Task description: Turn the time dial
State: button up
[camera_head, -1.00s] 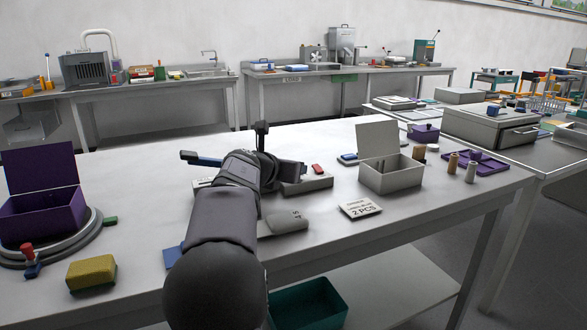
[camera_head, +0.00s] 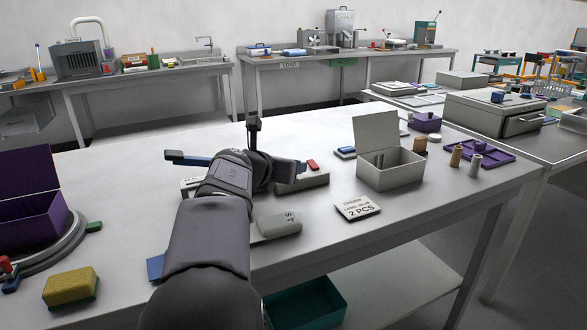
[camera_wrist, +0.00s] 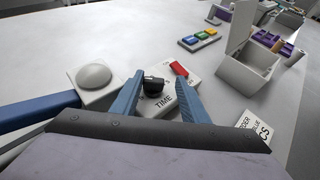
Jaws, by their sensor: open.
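The time dial (camera_wrist: 153,86) is a black knob on a light grey control block (camera_wrist: 163,103) marked TIME, seen in the wrist view. A red switch (camera_wrist: 179,68) sits on the same block, just beyond the dial to the right. My gripper (camera_wrist: 160,77) is open, its two blue fingers showing on either side of the dial, with nothing held. I cannot tell whether the fingertips are level with the knob or above it. In the head view my arm hides the dial; part of the block (camera_head: 312,181) and the red switch (camera_head: 312,165) show to the right of my wrist.
An open grey box (camera_head: 395,172) and a "2 PCS" card (camera_head: 357,208) stand to the right. A yellow sponge-like block (camera_head: 71,288) and a purple box (camera_head: 30,215) are at left. The table's middle back is clear.

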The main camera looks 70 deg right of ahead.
jog(key=a, duration=0.1)
jog(key=w+a, duration=0.1)
jog(key=a, duration=0.1)
jog(key=shift+s+d, duration=0.35)
jog(key=shift+d, duration=0.25)
jog(key=shift+s+d, duration=0.3)
jog(key=shift+d, duration=0.3)
jog(key=shift+a+r, duration=0.4)
jog(key=shift+a, duration=0.1)
jog(key=shift+a+r, duration=0.1)
jog(key=shift+a, duration=0.2)
jog(key=shift+s+a+r+p, duration=0.2)
jog(key=shift+a+p, duration=0.15)
jog(key=shift+a, duration=0.15)
jog(key=p+v, duration=0.1)
jog(key=v, duration=0.9)
jog(key=shift+s+r+h, duration=0.3)
jog(key=shift+s+r, duration=0.1)
jog(key=shift+s, duration=0.05)
